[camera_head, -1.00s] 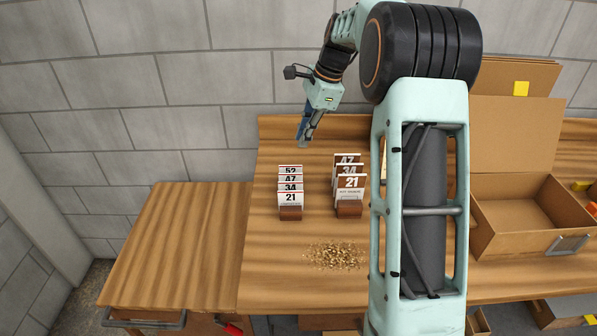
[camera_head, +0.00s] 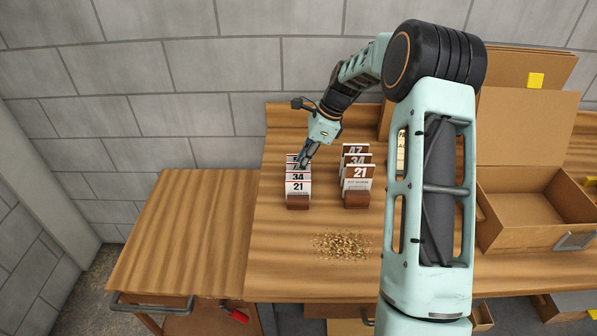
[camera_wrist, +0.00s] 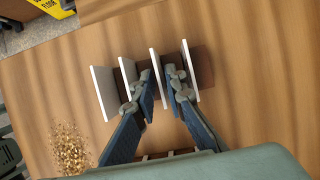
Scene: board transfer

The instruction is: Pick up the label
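A row of upright white-faced number labels (camera_head: 298,187) stands in a brown holder (camera_head: 298,202) on the wooden bench. The front label reads 21, with 34 behind it. The rear labels are partly hidden by my gripper (camera_head: 304,157). In the wrist view my gripper (camera_wrist: 158,82) reaches down into this row, fingers parted. One finger is on each side of the third label (camera_wrist: 157,80) from the left, with little clearance. The first label (camera_wrist: 103,93) and second label (camera_wrist: 127,76) are left of the fingers; the fourth label (camera_wrist: 190,70) is right of them.
A second row of brown-and-white labels (camera_head: 357,177) stands to the right in its own holder. Loose grains (camera_head: 341,246) lie in front. An open cardboard box (camera_head: 510,243) is at the right. The left bench (camera_head: 185,235) is clear.

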